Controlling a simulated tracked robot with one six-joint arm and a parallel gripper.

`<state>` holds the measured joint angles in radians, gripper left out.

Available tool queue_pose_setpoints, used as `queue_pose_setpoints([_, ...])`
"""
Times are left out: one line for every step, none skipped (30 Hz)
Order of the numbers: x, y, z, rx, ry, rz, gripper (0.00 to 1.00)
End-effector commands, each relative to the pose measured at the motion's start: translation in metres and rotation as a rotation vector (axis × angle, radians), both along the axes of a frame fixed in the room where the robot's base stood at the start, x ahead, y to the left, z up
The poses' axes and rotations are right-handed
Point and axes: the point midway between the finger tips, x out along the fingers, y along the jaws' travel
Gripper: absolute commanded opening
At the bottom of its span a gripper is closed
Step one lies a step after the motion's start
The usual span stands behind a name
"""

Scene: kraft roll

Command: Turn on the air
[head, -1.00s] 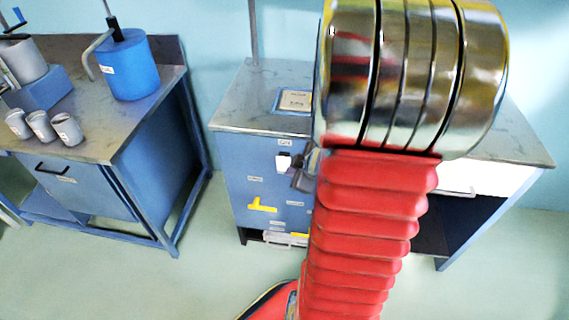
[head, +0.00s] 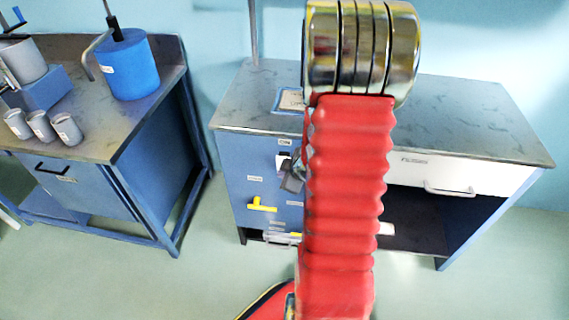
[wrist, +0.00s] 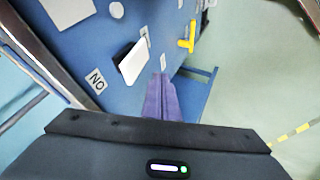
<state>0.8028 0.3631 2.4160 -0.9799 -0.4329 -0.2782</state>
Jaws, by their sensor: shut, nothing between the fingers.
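A blue panel (head: 236,185) forms the front of the bench cabinet. A yellow lever handle (head: 262,205) sits low on it, with its long arm lying about level; it also shows in the wrist view (wrist: 188,38). A white flat switch or paddle (head: 283,162) juts from the panel higher up, and is large in the wrist view (wrist: 133,62). My gripper (head: 292,180) is in front of the panel, just below and right of the white piece. In the wrist view its fingers (wrist: 160,97) are together and empty, apart from the yellow lever. Contact with the white piece cannot be told.
Small labels are on the panel; one (wrist: 96,80) reads like NO in the wrist view. A white drawer (head: 440,172) is at the bench's right, above an open space. Another bench (head: 105,130) with cups and a blue cylinder stands left. Floor between the benches is clear.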

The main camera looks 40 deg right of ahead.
Motion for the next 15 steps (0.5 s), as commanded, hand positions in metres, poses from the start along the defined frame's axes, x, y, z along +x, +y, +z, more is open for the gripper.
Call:
queue_pose_setpoints([0.002, 0.000, -0.004, 0.001, 0.001, 0.001, 0.00])
queue_pose_setpoints([0.003, 0.000, -0.005, 0.001, 0.002, 0.000, 0.00])
queue_pose_setpoints([0.006, -0.003, -0.005, -0.001, -0.001, 0.000, 0.00])
queue_pose_setpoints([0.008, -0.007, -0.003, -0.003, -0.001, 0.001, 0.00])
queue_pose_setpoints([0.010, -0.009, -0.003, -0.002, -0.001, 0.000, 0.00])
queue_pose_setpoints([0.012, -0.012, -0.002, -0.002, 0.000, 0.001, 0.00])
queue_pose_setpoints([0.014, -0.015, -0.001, -0.002, -0.001, 0.000, 0.00])
queue_pose_setpoints([0.016, -0.017, 0.000, -0.003, -0.001, 0.001, 0.00])
queue_pose_setpoints([0.018, -0.020, 0.000, -0.001, -0.001, 0.001, 0.00])
queue_pose_setpoints([0.020, -0.022, 0.001, -0.001, -0.001, 0.001, 0.00])
queue_pose_setpoints([0.021, -0.024, 0.001, -0.001, -0.001, 0.001, 0.00])
queue_pose_setpoints([0.023, -0.026, 0.001, -0.001, 0.000, 0.000, 0.00])
queue_pose_setpoints([0.024, -0.028, 0.002, -0.001, 0.000, 0.001, 0.00])
queue_pose_setpoints([0.025, -0.029, 0.002, -0.001, 0.000, 0.001, 0.00])
queue_pose_setpoints([0.026, -0.031, 0.003, 0.000, 0.000, 0.000, 0.00])
